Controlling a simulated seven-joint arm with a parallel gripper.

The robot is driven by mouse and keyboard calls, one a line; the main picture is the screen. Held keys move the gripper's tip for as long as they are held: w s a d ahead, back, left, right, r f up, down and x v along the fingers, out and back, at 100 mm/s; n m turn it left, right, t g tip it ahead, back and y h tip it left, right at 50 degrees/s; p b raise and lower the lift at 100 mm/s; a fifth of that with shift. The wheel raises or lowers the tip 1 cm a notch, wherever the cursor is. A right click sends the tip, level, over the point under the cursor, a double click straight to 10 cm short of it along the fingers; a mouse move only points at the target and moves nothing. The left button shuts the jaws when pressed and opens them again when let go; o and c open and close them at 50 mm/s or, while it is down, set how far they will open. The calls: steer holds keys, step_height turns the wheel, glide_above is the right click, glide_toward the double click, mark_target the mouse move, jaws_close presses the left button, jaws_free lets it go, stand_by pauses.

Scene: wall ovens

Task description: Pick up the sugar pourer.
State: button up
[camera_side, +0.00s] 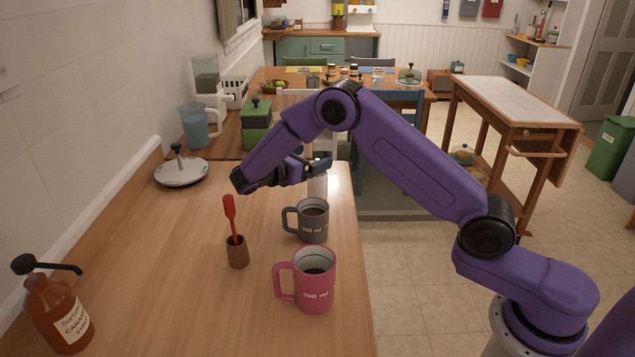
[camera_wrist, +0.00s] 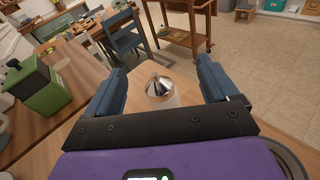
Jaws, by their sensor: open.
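The sugar pourer (camera_wrist: 160,94) has a shiny metal cone top and a pale body. In the wrist view it stands between the two blue fingers of my gripper (camera_wrist: 160,92), with a gap on each side. In the side view the pourer (camera_side: 317,184) shows as a pale upright shape near the counter's right edge, partly hidden by my gripper (camera_side: 312,166). My gripper is open and reaches toward it from the left, around its upper part. I cannot see any finger touching it.
A grey mug (camera_side: 313,222) and a pink mug (camera_side: 314,280) stand nearer on the counter. A red utensil stands in a brown cup (camera_side: 237,252). A syrup bottle (camera_side: 55,310) is at front left. A green canister (camera_side: 256,125) stands behind my gripper.

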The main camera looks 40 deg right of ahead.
mark_target(318, 179)
steer(key=shift+n+h, duration=0.3)
steer(key=shift+h, duration=0.6)
steer(key=shift+w+d+f, duration=0.3)
steer(key=shift+d+f, duration=0.05)
steer(key=shift+f, duration=0.9)
steer(key=shift+w+d+f, duration=0.3)
steer(key=shift+w+f, duration=0.05)
steer(key=shift+f, duration=0.95)
steer(key=shift+w+d+f, duration=0.3)
steer(key=shift+d+f, duration=0.05)
steer(key=shift+f, duration=0.9)
steer(key=shift+d+f, duration=0.25)
steer(key=d, duration=0.4)
steer(key=shift+w+d+r, duration=0.1)
steer(key=shift+w+d, duration=0.05)
steer(key=shift+d, duration=0.1)
steer(key=c, duration=1.2)
